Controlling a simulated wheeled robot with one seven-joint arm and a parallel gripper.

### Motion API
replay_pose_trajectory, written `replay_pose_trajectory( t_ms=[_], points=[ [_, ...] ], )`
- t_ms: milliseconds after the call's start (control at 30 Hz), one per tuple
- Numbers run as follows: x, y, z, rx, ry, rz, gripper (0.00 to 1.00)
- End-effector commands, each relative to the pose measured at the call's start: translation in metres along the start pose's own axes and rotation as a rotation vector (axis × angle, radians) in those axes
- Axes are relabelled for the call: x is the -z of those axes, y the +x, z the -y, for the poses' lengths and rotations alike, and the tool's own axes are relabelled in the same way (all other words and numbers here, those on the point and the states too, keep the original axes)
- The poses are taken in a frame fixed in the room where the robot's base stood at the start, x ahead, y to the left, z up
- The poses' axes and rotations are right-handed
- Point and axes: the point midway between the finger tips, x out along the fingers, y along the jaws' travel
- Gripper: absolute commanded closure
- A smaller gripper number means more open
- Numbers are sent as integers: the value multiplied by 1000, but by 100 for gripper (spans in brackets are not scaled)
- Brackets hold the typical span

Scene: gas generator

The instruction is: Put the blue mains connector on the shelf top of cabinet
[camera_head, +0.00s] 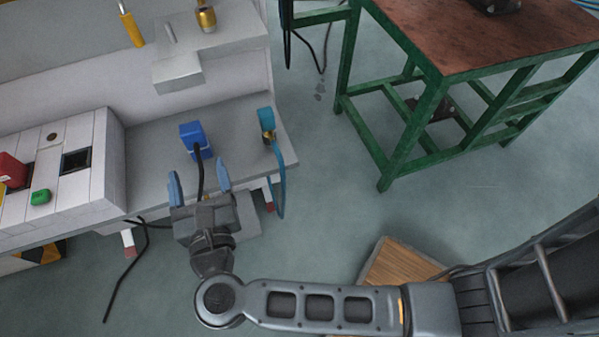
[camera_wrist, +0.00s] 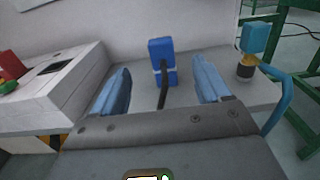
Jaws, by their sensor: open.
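The blue mains connector (camera_head: 193,137) stands on the grey lower ledge of the white cabinet (camera_head: 150,165), with a black cable running down from it toward my gripper. In the wrist view the connector (camera_wrist: 162,58) shows upright, ahead of and between the two blue fingers. My gripper (camera_head: 199,182) is open and empty, short of the connector, with the cable passing between its fingers in the picture. A raised white shelf top (camera_head: 225,35) of the cabinet lies behind and above the ledge. I cannot tell whether the cable touches my gripper.
A light blue hose with a brass fitting (camera_head: 268,132) stands right of the connector. A white box with red and green buttons (camera_head: 85,165) is at left. Yellow and brass fittings (camera_head: 206,18) stand on the upper shelf. A green-framed table (camera_head: 440,100) is at right.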

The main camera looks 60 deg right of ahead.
Motion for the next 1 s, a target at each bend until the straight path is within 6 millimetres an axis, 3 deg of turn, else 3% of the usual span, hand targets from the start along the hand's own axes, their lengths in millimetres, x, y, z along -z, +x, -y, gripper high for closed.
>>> replay_pose_trajectory(
  t_ms=[167, 367, 500, 700, 1000],
  points=[
    [-1, -4, 9, -6, -53, 18, 24],
    [-18, -32, 63, -47, -439, 152, 24],
    [-39, -62, 103, -80, -856, 282, 24],
    [-63, -110, 147, -133, -1503, 461, 24],
    [-79, -178, 203, -280, -2505, 754, 24]
  ],
)
